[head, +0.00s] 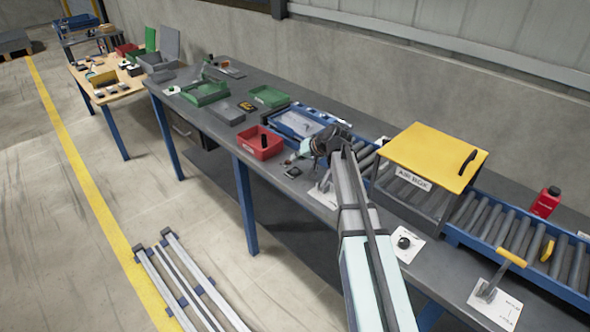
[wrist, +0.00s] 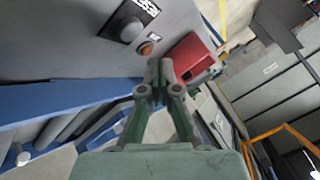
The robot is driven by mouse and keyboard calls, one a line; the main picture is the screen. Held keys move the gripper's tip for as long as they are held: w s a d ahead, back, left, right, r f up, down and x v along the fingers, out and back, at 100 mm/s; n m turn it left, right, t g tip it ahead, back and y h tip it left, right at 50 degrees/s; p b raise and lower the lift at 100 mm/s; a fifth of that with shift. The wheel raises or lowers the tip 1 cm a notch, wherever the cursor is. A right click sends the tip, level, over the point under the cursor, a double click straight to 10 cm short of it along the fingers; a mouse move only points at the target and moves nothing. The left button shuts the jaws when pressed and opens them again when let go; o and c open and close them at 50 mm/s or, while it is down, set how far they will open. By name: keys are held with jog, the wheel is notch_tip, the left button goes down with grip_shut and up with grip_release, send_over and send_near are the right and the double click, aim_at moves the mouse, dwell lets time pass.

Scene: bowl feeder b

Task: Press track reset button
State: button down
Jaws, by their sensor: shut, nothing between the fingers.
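My gripper (wrist: 160,66) is shut and empty in the wrist view, its fingertips together in the middle of the picture. A round black button (wrist: 128,29) stands on a grey surface above and left of the fingertips, with a black-and-white label (wrist: 143,6) by it whose text I cannot read surely. A small orange-brown round part (wrist: 147,49) is closer to the fingertips. I see no clear contact. In the head view my gripper (head: 303,150) is over the bench's front part, right of the red bin (head: 261,143). A small dark box (head: 292,172) lies on the bench below it.
The red bin also shows right of the fingertips in the wrist view (wrist: 189,57). A blue roller conveyor (head: 475,212) with a yellow-topped box (head: 432,155) runs right. Green trays (head: 205,92) lie farther left. A white plate with a black knob (head: 404,243) is on the front edge.

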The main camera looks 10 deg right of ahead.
jog(key=shift+r+p, duration=0.45)
jog(key=shift+r, duration=0.85)
jog(key=shift+r, duration=0.1)
